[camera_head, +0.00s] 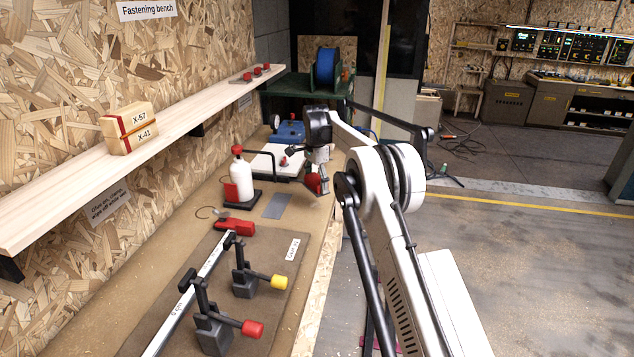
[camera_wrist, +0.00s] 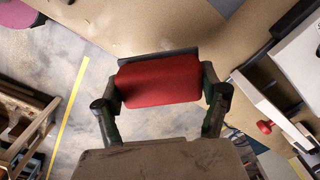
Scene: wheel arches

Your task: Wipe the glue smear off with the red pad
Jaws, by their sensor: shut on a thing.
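My gripper (camera_wrist: 162,97) is shut on the red pad (camera_wrist: 160,80), which spans between its two fingers in the wrist view. In the head view the pad (camera_head: 313,182) shows as a small red patch at the gripper, near the bench's right edge beyond the grey plate. The pad appears to be above the bench top; I cannot tell whether it touches it. A faint pale patch (camera_wrist: 117,47) lies on the brown bench top in the wrist view; I cannot tell whether it is the glue smear. No clear smear shows in the head view.
A white bottle with a red top (camera_head: 241,180) stands on the bench left of my gripper. A flat grey plate (camera_head: 278,206) lies nearer. Toggle clamps with yellow (camera_head: 279,282) and red (camera_head: 252,328) handles stand in front. A wooden shelf (camera_head: 185,108) runs along the wall.

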